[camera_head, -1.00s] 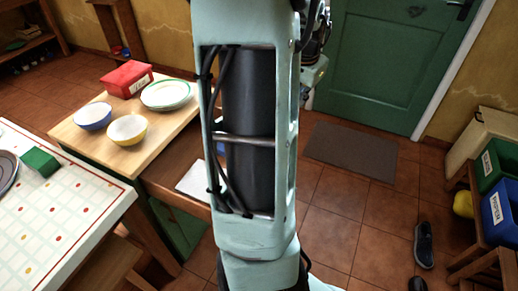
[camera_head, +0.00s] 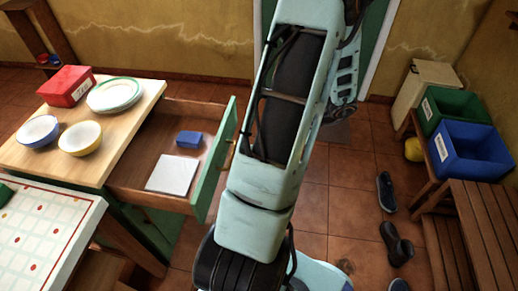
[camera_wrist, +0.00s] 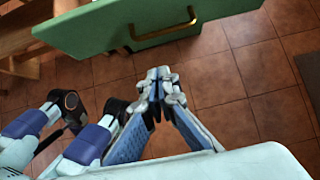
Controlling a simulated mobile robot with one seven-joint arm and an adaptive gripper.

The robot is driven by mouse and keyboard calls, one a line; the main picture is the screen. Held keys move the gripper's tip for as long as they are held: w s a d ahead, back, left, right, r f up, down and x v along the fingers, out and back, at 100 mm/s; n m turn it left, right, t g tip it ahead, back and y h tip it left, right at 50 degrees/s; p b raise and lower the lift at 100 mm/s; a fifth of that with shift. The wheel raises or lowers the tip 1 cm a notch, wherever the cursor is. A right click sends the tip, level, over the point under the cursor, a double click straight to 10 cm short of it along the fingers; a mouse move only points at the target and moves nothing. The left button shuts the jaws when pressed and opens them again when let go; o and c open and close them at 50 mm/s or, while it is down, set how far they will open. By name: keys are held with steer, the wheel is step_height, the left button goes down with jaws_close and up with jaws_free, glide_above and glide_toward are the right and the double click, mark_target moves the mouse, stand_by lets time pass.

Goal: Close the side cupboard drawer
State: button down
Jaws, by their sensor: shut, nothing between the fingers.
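The side cupboard drawer (camera_head: 138,174) is pulled out from under the wooden cupboard top (camera_head: 128,118). Its green front (camera_head: 214,160) stands away from the cupboard, with a brass handle (camera_head: 232,152) on the outer face. A blue box (camera_head: 189,139) and a white flat item (camera_head: 172,174) lie inside. In the wrist view the green front (camera_wrist: 95,25) and brass handle (camera_wrist: 162,27) are at the top. My gripper (camera_wrist: 158,82) is shut and empty, below the handle in that picture and apart from it. My gripper cannot be made out in the head view.
Bowls (camera_head: 80,138), plates (camera_head: 114,95) and a red box (camera_head: 66,86) stand on the cupboard top. A white patterned table (camera_head: 45,235) is at the lower left. Shoes (camera_head: 397,242) lie on the tiled floor, near a wooden bench (camera_head: 480,205) and bins (camera_head: 470,150) at right.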

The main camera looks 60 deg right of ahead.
steer(key=w+r+x, duration=0.1)
steer(key=w+x, duration=0.1)
steer(key=x, duration=0.9)
steer(key=shift+a+r+b, duration=0.2)
steer(key=shift+a+b, duration=0.15)
steer(key=shift+b, duration=0.1)
steer(key=w+a+b, duration=0.1)
steer(key=w+a, duration=0.2)
steer(key=w, duration=0.6)
steer(key=w+a, duration=0.4)
steer(key=w, duration=0.5)
steer(key=w+a+b, duration=0.1)
steer(key=w+a, duration=0.3)
steer(key=w, duration=0.5)
steer(key=shift+w+a+b, duration=0.15)
steer(key=shift+w+b, duration=0.05)
steer(key=shift+b, duration=0.15)
